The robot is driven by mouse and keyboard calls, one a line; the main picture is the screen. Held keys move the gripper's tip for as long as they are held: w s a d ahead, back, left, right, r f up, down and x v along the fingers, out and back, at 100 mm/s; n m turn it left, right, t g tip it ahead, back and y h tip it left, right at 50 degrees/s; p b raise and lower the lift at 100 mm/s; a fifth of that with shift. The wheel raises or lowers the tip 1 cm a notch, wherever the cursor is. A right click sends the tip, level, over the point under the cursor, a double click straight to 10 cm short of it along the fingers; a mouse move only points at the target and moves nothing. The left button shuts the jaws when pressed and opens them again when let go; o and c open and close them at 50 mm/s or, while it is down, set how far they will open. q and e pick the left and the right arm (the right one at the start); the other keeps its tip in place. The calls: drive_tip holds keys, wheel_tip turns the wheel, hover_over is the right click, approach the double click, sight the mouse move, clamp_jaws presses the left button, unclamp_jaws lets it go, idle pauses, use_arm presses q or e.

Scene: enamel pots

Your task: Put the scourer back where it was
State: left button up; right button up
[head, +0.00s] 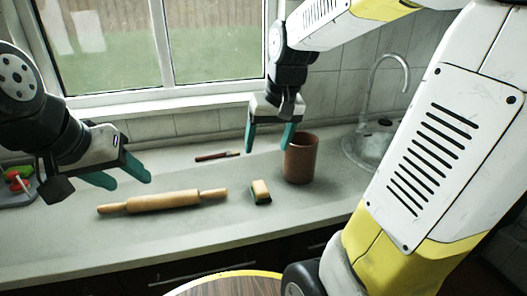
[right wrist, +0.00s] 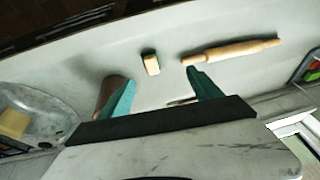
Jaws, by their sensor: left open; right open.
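The scourer (head: 260,190), a small tan block with a dark green side, lies on the counter between the rolling pin and the brown pot. It also shows in the right wrist view (right wrist: 151,64), beyond the fingertips and clear of them. My right gripper (head: 268,147) is open and empty, pointing down above the counter, behind the scourer and left of the pot in the head view. My left gripper (head: 130,181) is open and empty at the left, above and behind the rolling pin. Neither gripper touches the scourer.
A wooden rolling pin (head: 165,202) lies left of the scourer. The brown pot (head: 301,160) stands at its right. A thin brown-handled tool (head: 215,156) lies behind. The sink (head: 368,150) with its tap is at the right; a yellowish object (right wrist: 14,123) shows there. A tray (head: 20,192) holds colourful items.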

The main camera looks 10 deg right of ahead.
drive_tip(key=s+a+r+t+y, duration=0.1)
drive_tip(key=s+r+t, duration=0.1)
drive_tip(key=s, duration=0.9)
drive_tip(key=shift+s+r+t, duration=0.2)
drive_tip(key=shift+r+t, duration=0.2)
